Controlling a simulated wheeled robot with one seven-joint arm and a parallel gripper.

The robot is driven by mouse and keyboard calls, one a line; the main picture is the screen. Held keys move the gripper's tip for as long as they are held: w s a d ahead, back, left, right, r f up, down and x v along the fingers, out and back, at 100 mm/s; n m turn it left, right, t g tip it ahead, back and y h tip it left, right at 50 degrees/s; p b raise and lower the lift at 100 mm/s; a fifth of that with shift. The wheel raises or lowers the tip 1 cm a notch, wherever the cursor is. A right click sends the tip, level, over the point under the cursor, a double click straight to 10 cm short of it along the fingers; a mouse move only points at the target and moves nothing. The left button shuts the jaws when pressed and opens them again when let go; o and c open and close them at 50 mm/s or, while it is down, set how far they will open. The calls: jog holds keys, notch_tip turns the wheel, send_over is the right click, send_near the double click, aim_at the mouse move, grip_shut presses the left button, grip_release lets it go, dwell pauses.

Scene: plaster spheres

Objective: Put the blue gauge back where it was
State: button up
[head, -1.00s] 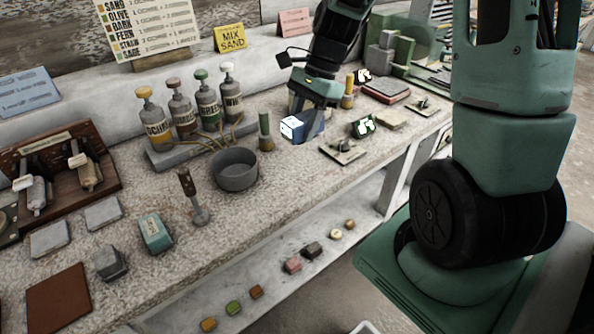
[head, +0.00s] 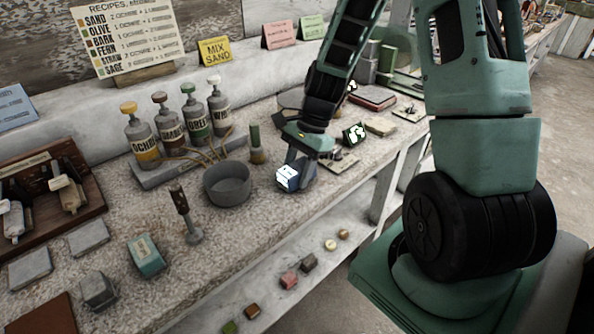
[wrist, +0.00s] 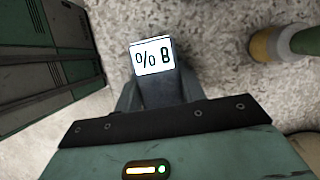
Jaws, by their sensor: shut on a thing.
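The blue gauge (head: 291,177) is a small blue-grey block with a white display face. It is between the fingers of my gripper (head: 303,163), low over the bench near its front edge; I cannot tell if it touches the stone top. In the wrist view the gauge (wrist: 153,57) shows its white face with dark marks, held between the grey fingers of my gripper (wrist: 158,92). The gripper is shut on it. The fingers hide part of its sides.
A grey bowl (head: 227,185) and a green-handled brush (head: 256,145) stand left of the gauge. A dark-green device with a lit face (head: 355,133) and a metal plate (head: 342,163) lie to the right. Four labelled bottles are behind. Speckled bench (head: 262,215) is clear in front.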

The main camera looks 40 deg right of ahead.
jog(key=o, duration=0.9)
jog(key=shift+f, duration=0.1)
jog(key=v, duration=1.2)
jog(key=s+a+r+n+g+h, duration=0.1)
jog(key=s+a+n, duration=0.2)
jog(key=a+n, duration=0.45)
jog(key=s+a+n+h, duration=0.25)
jog(key=a+n, duration=0.25)
jog(key=a, duration=0.6)
jog(key=s+a+n, duration=0.3)
jog(key=s+n, duration=0.1)
jog(key=s+a+n, duration=0.2)
jog(key=s+n, duration=0.2)
jog(key=s+a+n+t, duration=0.1)
jog(key=s+a+n, duration=0.2)
jog(key=s+n, duration=0.1)
jog(key=shift+s+a+r+n+h+p, duration=0.2)
jog(key=shift+a+n+h+p, duration=0.05)
jog(key=shift+a+n+p, duration=0.15)
